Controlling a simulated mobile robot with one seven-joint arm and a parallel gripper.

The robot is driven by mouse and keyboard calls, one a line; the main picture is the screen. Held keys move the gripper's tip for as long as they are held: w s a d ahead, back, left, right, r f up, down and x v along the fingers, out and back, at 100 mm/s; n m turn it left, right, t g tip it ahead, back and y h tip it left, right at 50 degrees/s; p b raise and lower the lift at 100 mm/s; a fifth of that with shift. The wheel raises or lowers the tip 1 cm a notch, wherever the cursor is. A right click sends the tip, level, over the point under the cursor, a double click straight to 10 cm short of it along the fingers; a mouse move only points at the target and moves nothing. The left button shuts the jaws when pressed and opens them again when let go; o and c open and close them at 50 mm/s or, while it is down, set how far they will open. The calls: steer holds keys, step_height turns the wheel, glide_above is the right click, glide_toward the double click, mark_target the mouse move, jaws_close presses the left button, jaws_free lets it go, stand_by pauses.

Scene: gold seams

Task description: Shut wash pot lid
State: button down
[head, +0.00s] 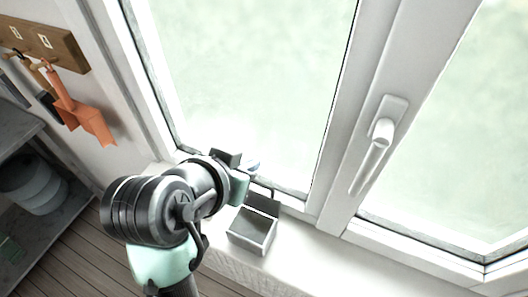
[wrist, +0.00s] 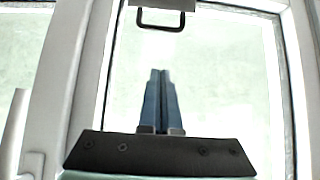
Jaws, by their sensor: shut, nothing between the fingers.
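A small grey open-topped box (head: 250,232), which looks like the wash pot, stands on the window sill. Its dark lid (head: 263,204) stands up at the box's back edge, so the pot is open. A thin dark handle shows by the lid; in the wrist view a black U-shaped handle (wrist: 162,24) shows at the top edge. My gripper (head: 253,167) is above and behind the lid, close to the window, partly hidden by my arm. In the wrist view its blue fingers (wrist: 160,100) are together with nothing between them. They look apart from the handle.
The window panes and frame rise right behind the pot. A white window handle (head: 372,155) is on the frame to the right. The sill right of the pot is clear. A wooden hook rail (head: 45,42) with an orange item (head: 82,112) and a grey shelf (head: 20,135) are at left.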

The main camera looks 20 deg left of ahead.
mark_target(256, 181)
steer(key=p+x, duration=0.1)
steer(key=x, duration=0.8)
steer(key=shift+s+p, duration=0.1)
steer(key=shift+p, duration=0.3)
steer(key=s+p, duration=0.1)
steer(key=s, duration=0.3)
steer(key=shift+a+f+p, duration=0.1)
steer(key=shift+f+p, duration=0.15)
steer(key=shift+p, duration=0.15)
steer(key=shift+f, duration=0.15)
